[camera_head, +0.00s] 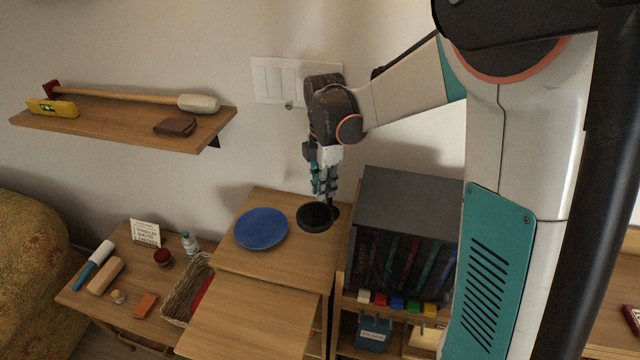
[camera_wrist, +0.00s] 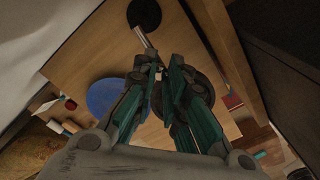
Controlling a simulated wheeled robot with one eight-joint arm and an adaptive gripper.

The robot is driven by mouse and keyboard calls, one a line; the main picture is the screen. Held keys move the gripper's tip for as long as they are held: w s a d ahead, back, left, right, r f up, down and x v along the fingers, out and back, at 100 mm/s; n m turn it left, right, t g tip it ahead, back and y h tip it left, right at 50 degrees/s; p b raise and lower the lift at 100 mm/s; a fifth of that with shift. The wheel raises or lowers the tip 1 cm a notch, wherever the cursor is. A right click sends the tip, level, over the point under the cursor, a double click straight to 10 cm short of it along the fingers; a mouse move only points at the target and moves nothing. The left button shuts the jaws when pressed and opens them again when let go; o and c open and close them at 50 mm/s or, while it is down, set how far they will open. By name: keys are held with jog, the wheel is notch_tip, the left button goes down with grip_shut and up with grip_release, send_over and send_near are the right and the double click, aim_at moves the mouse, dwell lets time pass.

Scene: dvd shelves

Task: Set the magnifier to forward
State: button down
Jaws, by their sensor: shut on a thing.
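The magnifier has a dark round head (camera_wrist: 145,14) and a short silver handle (camera_wrist: 146,42) in the wrist view. My gripper (camera_wrist: 160,68) is shut on the handle end, with the head pointing away from the fingers. In the head view my gripper (camera_head: 326,192) points down over the back right of the wooden cabinet top (camera_head: 285,268). There the magnifier is only a small dark shape by the fingertips, and its tilt and contact with the top are unclear.
A black bowl (camera_head: 314,217) sits right below my gripper, with a blue plate (camera_head: 261,229) to its left. A dark bookcase box (camera_head: 408,195) stands close on the right. A low side table (camera_head: 125,268) with small items is at left. The front cabinet top is clear.

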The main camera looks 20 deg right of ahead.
jog(key=shift+d+n, duration=0.2)
jog(key=shift+n, duration=0.2)
dwell(0.3)
jog(key=c, duration=1.6)
grip_release()
jog(key=shift+d, duration=0.1)
jog(key=shift+s, duration=0.1)
notch_tip(320, 180, up, 12)
jog(key=shift+r, duration=0.1)
